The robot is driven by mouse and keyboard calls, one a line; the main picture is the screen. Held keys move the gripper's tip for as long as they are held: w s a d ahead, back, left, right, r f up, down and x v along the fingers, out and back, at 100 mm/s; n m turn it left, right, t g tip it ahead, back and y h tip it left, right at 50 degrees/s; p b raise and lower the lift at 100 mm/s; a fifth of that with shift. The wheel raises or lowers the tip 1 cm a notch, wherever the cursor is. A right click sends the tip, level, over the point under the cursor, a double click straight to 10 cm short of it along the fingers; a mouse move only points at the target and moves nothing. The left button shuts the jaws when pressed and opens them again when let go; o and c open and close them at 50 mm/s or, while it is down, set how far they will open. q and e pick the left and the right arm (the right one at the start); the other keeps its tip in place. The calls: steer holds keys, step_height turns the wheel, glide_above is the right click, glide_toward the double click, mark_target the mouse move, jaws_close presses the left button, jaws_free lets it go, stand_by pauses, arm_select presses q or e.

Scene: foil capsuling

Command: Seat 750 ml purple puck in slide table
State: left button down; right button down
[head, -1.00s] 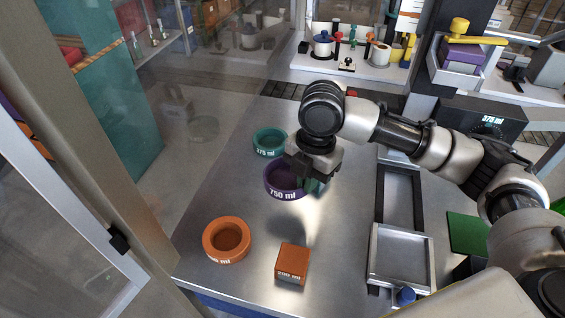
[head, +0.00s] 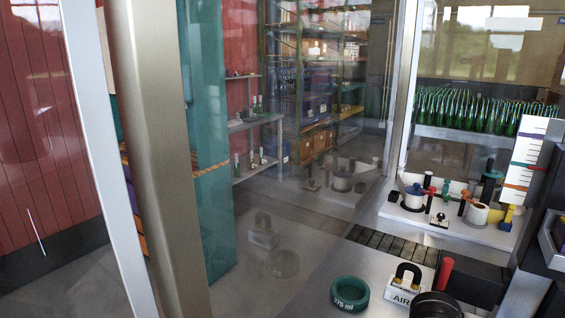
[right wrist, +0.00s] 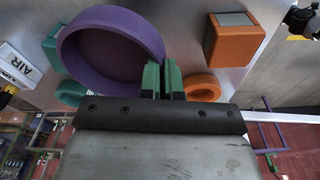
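The purple puck (right wrist: 112,45), an open ring, shows large in the right wrist view; no label is visible on it there. My right gripper (right wrist: 162,75) has its two green fingers close together, one on each side of the puck's wall, and appears shut on it. I cannot tell whether the puck is clear of the table. The slide table is out of both current views. My left gripper is not in view.
A teal 375 ml ring (head: 350,293) sits near an AIR block (head: 405,290) and a red-handled part (head: 446,270). The right wrist view shows an orange block (right wrist: 232,40) and an orange ring (right wrist: 202,87) beside the purple puck. A glass enclosure's post (head: 160,150) stands at left.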

steer(key=m, duration=0.3)
steer(key=s+f+m, duration=0.1)
steer(key=m, duration=0.2)
steer(key=s+m+h, duration=0.1)
steer(key=m, duration=0.2)
steer(key=shift+f, duration=0.15)
